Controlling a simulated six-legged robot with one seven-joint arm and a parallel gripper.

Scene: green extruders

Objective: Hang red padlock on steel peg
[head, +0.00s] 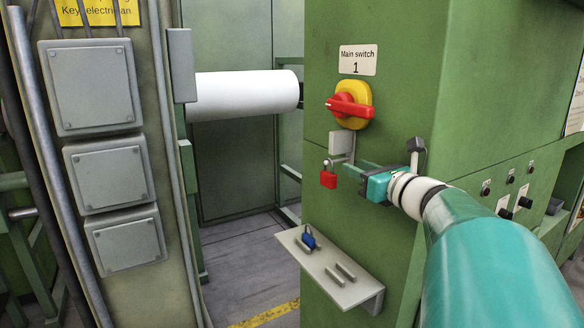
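The red padlock (328,180) is upright at the left of my gripper, in front of the green cabinet. Its shackle is up, at the level of a small grey steel bracket (342,142) below the main switch. The steel peg (340,159) seems to be the thin grey part at the bracket's lower end, close to the shackle. I cannot tell whether the shackle is around the peg or only in front of it.
A red and yellow main switch handle (350,106) sits just above the bracket. A grey shelf (322,268) below holds a blue padlock (309,238) and two small bars. A white roll (245,95) is at the back left. Floor shows left of the cabinet.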

